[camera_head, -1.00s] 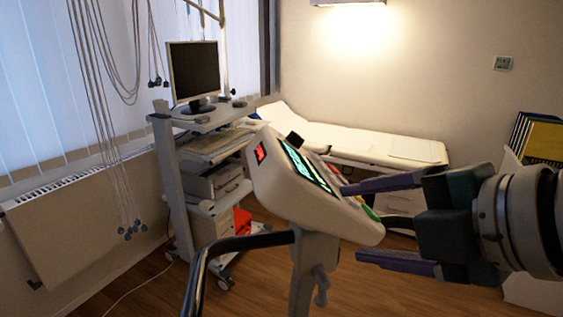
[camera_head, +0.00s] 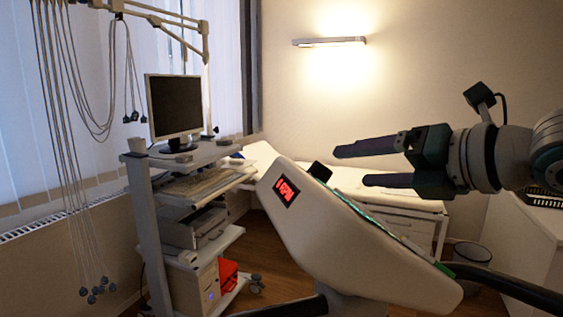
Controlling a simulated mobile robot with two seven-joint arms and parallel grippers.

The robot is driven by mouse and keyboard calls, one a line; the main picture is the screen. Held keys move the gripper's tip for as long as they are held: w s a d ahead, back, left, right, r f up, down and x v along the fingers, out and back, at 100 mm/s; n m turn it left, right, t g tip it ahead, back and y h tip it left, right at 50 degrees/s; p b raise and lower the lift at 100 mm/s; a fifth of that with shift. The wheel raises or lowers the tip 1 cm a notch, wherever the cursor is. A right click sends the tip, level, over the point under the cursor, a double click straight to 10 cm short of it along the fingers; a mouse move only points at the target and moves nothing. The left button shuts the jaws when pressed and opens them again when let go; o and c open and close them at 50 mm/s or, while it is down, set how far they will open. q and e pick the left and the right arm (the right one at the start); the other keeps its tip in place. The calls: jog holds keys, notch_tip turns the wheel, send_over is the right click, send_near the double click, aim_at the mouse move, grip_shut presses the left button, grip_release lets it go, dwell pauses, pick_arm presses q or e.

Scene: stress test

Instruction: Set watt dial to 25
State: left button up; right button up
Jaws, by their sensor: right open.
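The pale ergometer console (camera_head: 345,240) stands in the middle, seen nearly side-on. Its green-lit front panel (camera_head: 362,215) shows only as a thin strip. A red RPM display (camera_head: 287,191) is on the near side face; its digit is hard to read. A black knob-like part (camera_head: 320,171) sticks up at the console's top edge; I cannot tell whether it is the watt dial. No dial scale or 25 mark is readable. My right gripper (camera_head: 350,166) is open and empty, its fingers pointing left, appearing just right of the black part. My left gripper is not in view.
A trolley (camera_head: 150,215) with a monitor (camera_head: 174,105) stands at left, with hanging cables (camera_head: 68,150) beside it. A dark handlebar (camera_head: 505,284) runs at lower right. A bed (camera_head: 345,180) and a bin (camera_head: 470,262) are behind the console.

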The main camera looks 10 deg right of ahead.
aim_at(320, 172)
jog(key=shift+p+x, duration=0.35)
jog(key=shift+x, duration=3.05)
jog(key=shift+f, duration=0.1)
jog(key=shift+c, duration=0.2)
grip_shut()
